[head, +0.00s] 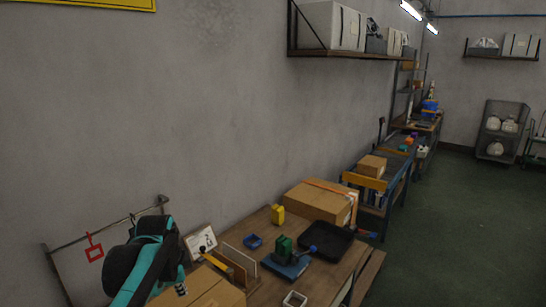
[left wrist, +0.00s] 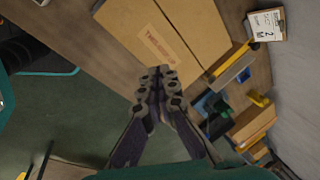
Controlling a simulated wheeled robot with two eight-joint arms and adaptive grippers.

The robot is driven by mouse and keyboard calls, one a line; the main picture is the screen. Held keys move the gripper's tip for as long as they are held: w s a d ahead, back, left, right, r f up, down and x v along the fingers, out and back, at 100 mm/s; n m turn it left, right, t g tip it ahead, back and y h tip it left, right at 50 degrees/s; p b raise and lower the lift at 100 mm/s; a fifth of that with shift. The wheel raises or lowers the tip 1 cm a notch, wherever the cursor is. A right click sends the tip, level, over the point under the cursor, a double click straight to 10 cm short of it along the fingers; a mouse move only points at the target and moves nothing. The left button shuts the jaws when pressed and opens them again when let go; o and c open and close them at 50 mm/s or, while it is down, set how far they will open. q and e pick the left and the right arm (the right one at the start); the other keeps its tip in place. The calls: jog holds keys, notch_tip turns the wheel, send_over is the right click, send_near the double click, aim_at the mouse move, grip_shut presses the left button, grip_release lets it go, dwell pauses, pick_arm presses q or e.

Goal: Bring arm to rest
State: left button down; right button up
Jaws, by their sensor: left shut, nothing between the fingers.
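My left arm (head: 148,262), teal and black, comes in at the lower left of the head view, beside the wall and the workbench. My left gripper (left wrist: 158,88) shows clearly in the left wrist view, with its fingers shut together and nothing between them. In that picture the fingertips overlap the edge of a flat cardboard box (left wrist: 150,35); I cannot tell the gap between them. In the head view the box (head: 212,294) lies at the near end of the bench, partly cut off by the frame. My right gripper is in neither view.
The wooden bench (head: 268,288) holds a numbered white card (head: 201,242), a green item (head: 284,246) on a blue base, a black tray (head: 327,244), a yellow item (head: 277,214) and a taped cardboard box (head: 318,203). A metal rail (head: 104,234) runs along the wall. Green floor (head: 450,230) is open at right.

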pick_arm(q)
jog(key=s+d+f+n+t+b, duration=0.1)
jog(key=s+d+f+n+b, duration=0.2)
jog(key=s+f+n, duration=0.3)
jog(key=s+d+f+n+t+b, duration=0.2)
jog(key=s+f+n, duration=0.5)
jog(key=s, duration=0.6)
notch_tip(320, 180, down, 2)
jog(key=shift+d+f+t+b, duration=0.25)
jog(key=shift+d+b, duration=0.25)
jog(key=shift+b, duration=0.25)
jog(key=shift+w+r, duration=0.1)
